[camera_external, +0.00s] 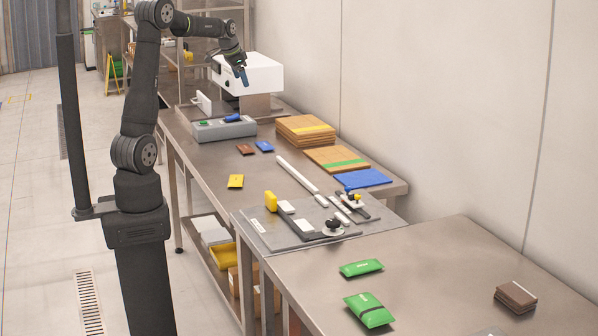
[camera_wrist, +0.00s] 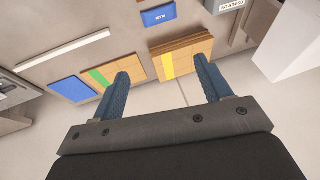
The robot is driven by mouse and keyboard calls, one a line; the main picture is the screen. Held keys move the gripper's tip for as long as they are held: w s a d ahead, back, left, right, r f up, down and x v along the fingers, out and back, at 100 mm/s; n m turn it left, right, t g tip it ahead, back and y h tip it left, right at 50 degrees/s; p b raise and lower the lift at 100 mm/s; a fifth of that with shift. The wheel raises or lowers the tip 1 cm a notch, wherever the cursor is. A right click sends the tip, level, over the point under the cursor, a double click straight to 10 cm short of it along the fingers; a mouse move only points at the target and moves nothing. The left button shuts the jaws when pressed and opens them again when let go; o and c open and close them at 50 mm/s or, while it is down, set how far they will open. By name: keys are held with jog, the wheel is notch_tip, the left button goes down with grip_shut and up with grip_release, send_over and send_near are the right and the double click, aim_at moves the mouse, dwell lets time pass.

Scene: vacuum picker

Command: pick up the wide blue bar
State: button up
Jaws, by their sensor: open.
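A small blue bar (camera_external: 264,146) lies flat on the metal bench, beside a small brown bar (camera_external: 245,149). I take it for the wide blue bar. In the wrist view a blue bar with white lettering (camera_wrist: 158,15) lies near the top edge, beyond my fingertips and apart from them. My gripper (camera_external: 244,77) is high above the bench, in front of the white machine. In the wrist view its two blue fingers (camera_wrist: 161,70) are spread with nothing between them.
Cardboard stacks with yellow (camera_external: 306,129) and green (camera_external: 337,158) stripes and a flat blue sheet (camera_external: 363,179) lie along the wall side. A grey box (camera_external: 222,130) and the white machine (camera_external: 262,72) stand at the back. A yellow packet (camera_external: 236,181) lies near the front edge.

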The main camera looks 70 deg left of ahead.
jog(key=n+g+h, duration=0.2)
jog(key=n+g, duration=0.2)
jog(key=n, duration=1.3)
send_over(265, 145)
notch_tip(265, 145, down, 11)
jog(key=shift+n, duration=0.3)
jog(key=f, duration=1.7)
jog(key=shift+w+a+f, duration=0.15)
jog(key=shift+a+f, duration=0.05)
jog(key=shift+f, duration=0.2)
jog(key=shift+c, duration=0.4)
jog(key=c, duration=1)
